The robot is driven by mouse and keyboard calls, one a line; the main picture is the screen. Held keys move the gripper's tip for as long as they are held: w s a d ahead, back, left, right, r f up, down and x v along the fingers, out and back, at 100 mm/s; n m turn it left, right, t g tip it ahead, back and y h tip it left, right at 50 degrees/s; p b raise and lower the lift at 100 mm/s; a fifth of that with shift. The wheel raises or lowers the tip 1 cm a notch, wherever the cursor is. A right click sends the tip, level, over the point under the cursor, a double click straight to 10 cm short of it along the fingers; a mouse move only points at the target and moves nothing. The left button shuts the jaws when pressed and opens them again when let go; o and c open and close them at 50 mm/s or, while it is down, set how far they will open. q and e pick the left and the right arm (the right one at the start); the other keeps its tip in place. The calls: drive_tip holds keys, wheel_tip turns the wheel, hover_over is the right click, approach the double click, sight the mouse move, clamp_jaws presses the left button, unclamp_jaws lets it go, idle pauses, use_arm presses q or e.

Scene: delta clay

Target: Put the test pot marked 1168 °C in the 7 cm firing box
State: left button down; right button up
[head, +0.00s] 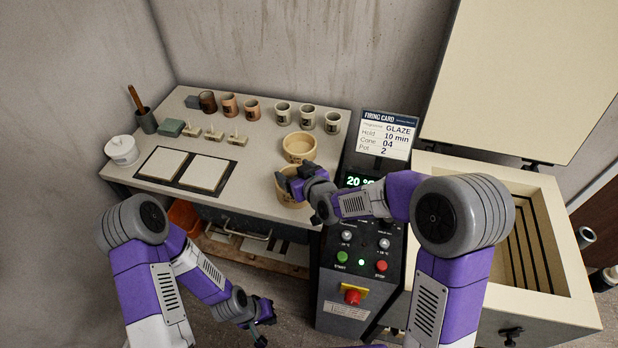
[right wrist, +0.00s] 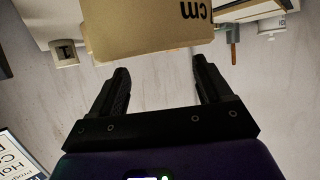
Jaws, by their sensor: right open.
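Three pale test pots (head: 307,116) and several brown or terracotta pots (head: 229,105) stand along the back of the table; their temperature marks are too small to read. Two round tan firing boxes stand at the table's right: the rear box (head: 299,147) looks empty, and the front box (head: 292,200) is partly hidden by my right gripper (head: 288,182).
A kiln (head: 555,255) with raised lid (head: 530,70) stands at right, beside the control panel (head: 350,270) and firing card (head: 386,136).

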drive_tip(key=p+v, duration=0.1)
drive_tip(key=v, duration=0.8)
drive_tip(key=shift+s+r, duration=0.25)
drive_tip(key=shift+r, duration=0.1)
drive_tip(key=shift+d+r, duration=0.1)
drive_tip(key=shift+d, duration=0.05)
